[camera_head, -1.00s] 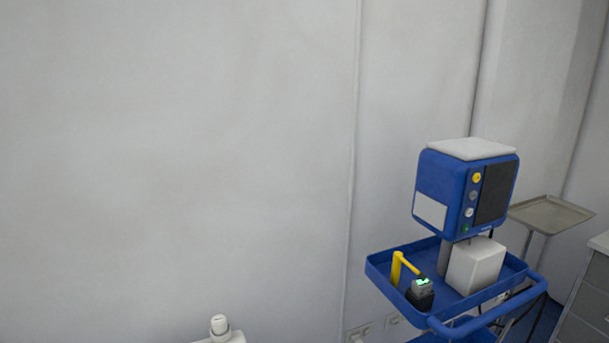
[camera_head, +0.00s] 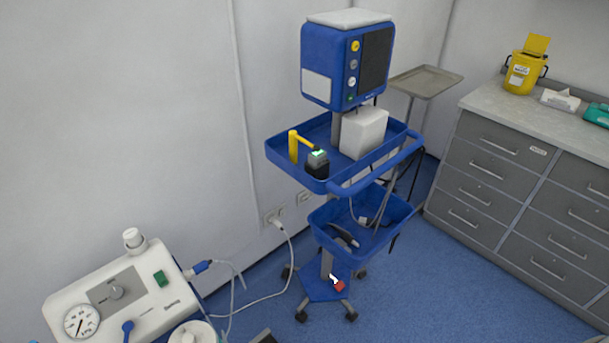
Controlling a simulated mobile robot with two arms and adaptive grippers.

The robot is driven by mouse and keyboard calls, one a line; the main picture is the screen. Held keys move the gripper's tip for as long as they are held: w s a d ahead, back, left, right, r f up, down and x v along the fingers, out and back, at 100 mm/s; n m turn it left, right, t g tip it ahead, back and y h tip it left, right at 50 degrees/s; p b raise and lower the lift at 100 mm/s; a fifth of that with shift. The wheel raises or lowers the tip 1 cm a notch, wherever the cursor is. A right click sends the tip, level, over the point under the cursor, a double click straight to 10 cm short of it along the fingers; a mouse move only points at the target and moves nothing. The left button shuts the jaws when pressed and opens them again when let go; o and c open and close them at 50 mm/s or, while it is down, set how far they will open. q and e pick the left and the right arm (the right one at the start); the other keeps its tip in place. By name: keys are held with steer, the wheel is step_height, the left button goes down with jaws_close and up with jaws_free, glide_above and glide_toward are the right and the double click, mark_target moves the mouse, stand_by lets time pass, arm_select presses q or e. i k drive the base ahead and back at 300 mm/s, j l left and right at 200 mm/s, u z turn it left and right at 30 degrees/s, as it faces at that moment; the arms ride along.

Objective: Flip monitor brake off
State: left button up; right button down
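A blue monitor (camera_head: 330,62) with a dark screen panel and several round knobs stands on top of a blue wheeled cart. The cart's upper tray (camera_head: 285,150) holds a yellow L-shaped lever (camera_head: 294,147), a dark device with a green light (camera_head: 317,163) and a white box (camera_head: 362,132). A lower blue basket (camera_head: 385,238) sits beneath it. Near the floor, on the cart's base (camera_head: 312,284), is a small red piece (camera_head: 339,286) with a white mark beside it. Which part is the brake is not labelled. Neither gripper is in view.
A white machine with a gauge (camera_head: 128,300) stands at the lower left. Grey drawers (camera_head: 500,185) line the right side, and a metal tray stand (camera_head: 425,81) is behind the cart. A white cable runs to a wall socket (camera_head: 275,215). Blue floor is open right of the cart.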

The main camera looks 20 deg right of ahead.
mark_target(339, 284)
steer(key=k+l+z, duration=0.1)
steer(key=k+l, duration=0.7)
steer(key=k+l+z, duration=0.15)
steer(key=k+l, duration=0.6)
steer(key=l, duration=0.15)
steer(key=i+l+u, duration=0.1)
steer(key=i, duration=0.35)
steer(key=i+l, duration=0.15)
steer(key=i, duration=0.3)
steer(key=i+l+u, duration=0.15)
steer(key=i, duration=0.3)
steer(key=i+l+u, duration=0.1)
steer(key=i, duration=0.3)
steer(key=l, duration=0.1)
